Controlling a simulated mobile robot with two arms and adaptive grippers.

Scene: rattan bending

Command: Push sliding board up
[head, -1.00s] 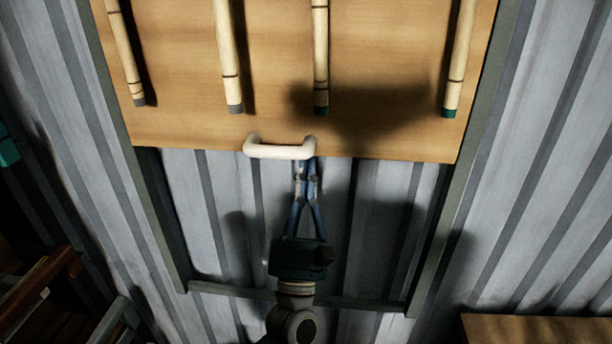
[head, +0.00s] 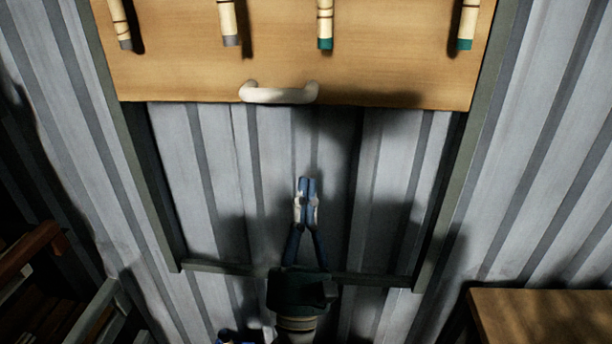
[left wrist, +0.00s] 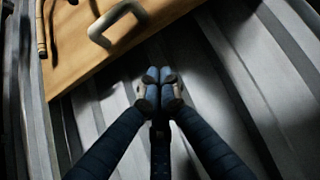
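The sliding board (head: 400,78) is a wooden panel in a dark frame (head: 440,200), raised with open space below its lower edge. A white handle (head: 279,95) sits near that edge; the board (left wrist: 100,55) and handle (left wrist: 116,20) also show in the left wrist view. My left gripper (head: 308,183) is below the board and handle, apart from both, with its blue fingertips together and nothing between them. The fingertips (left wrist: 160,76) are also together in the left wrist view. My right gripper cannot be made out.
Several bamboo-like rods (head: 325,25) are on the board. Grey corrugated wall (head: 200,190) lies behind the opening. The frame's bottom bar (head: 380,279) crosses below. A wooden tabletop (head: 545,312) is at lower right, and a dark wooden rack (head: 30,250) at lower left.

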